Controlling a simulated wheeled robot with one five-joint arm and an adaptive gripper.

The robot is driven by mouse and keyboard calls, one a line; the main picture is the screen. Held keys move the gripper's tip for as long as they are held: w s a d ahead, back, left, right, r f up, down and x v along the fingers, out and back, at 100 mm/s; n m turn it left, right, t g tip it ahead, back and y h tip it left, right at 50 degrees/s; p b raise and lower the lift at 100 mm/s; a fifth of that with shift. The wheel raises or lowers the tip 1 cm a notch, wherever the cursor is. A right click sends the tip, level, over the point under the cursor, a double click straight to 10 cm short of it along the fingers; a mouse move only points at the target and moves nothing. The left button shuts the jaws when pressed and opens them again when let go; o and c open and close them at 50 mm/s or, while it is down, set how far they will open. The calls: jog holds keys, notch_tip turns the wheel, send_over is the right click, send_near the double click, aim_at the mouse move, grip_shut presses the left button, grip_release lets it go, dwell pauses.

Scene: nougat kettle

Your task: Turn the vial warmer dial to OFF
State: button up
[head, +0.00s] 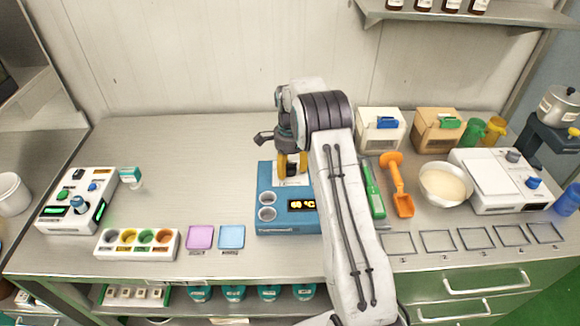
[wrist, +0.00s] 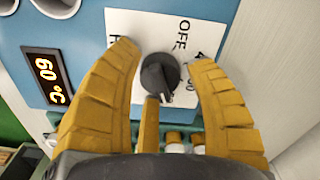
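The vial warmer (head: 270,226) is a blue box on the bench with a lit display and two round wells on its left. Its black dial (wrist: 160,76) sits on a white label plate (wrist: 140,24) with OFF printed beyond the dial in the wrist view. A small white mark shows at the dial's near edge. My gripper (head: 292,166) is over the plate, pointing down. In the wrist view its yellow fingers (wrist: 163,60) stand apart on either side of the dial, with gaps and no clear contact. The display (wrist: 51,80) appears to read 60 °C.
A green tool (head: 373,190) and an orange scoop (head: 398,186) lie right of the warmer. A white bowl (head: 445,185) and a scale (head: 497,178) stand further right. Pink and blue pads (head: 231,237) lie at left. The back left bench is clear.

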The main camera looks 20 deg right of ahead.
jog(key=c, duration=0.9)
